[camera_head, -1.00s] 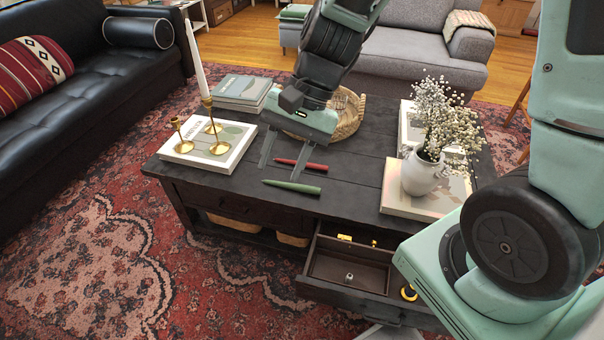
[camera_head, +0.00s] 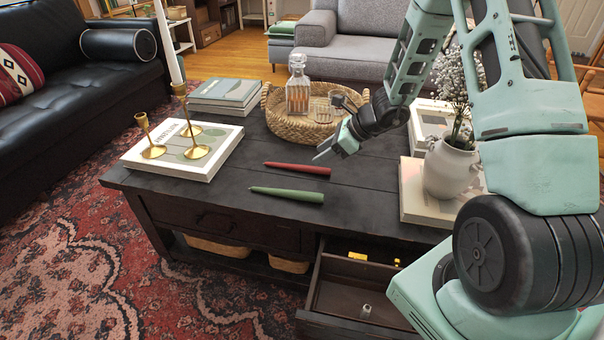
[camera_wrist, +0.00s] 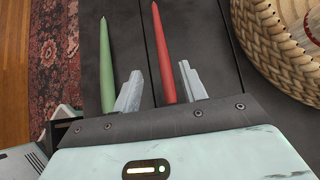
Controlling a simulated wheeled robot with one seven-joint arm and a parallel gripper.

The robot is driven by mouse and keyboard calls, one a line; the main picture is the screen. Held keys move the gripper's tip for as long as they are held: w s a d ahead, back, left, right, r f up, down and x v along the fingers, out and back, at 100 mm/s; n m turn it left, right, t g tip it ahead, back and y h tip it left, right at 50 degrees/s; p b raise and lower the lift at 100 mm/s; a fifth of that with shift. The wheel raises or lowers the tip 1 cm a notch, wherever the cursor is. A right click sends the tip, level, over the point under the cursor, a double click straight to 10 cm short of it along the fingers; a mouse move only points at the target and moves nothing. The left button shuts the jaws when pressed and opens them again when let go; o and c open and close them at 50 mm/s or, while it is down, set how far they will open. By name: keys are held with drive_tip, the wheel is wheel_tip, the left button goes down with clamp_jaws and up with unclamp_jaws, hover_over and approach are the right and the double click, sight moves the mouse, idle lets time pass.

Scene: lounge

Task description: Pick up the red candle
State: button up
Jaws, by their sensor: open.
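The red candle (camera_head: 297,169) lies flat on the dark coffee table (camera_head: 250,205), behind the green candle (camera_head: 287,195), which lies roughly alongside it. In the wrist view the red candle (camera_wrist: 164,52) runs away between the two fingers of my open gripper (camera_wrist: 160,88), closer to the right finger. The green candle (camera_wrist: 107,66) lies to the left, beyond the left finger. The red candle's near end is hidden by the gripper body. Nothing is held.
A wicker tray (camera_head: 285,125) with a glass decanter (camera_head: 298,85) stands close behind. Brass candlesticks (camera_head: 192,130), one with a white candle (camera_head: 165,40), stand on a book at left. A white flower vase (camera_head: 452,170) is at right. The front drawer (camera_head: 350,290) is open.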

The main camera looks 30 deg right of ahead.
sight(304, 166)
drive_tip(key=b+x, duration=0.3)
drive_tip(key=x, duration=0.4)
drive_tip(key=shift+w+f, duration=0.25)
drive_tip(key=shift+w, duration=0.1)
clamp_jaws()
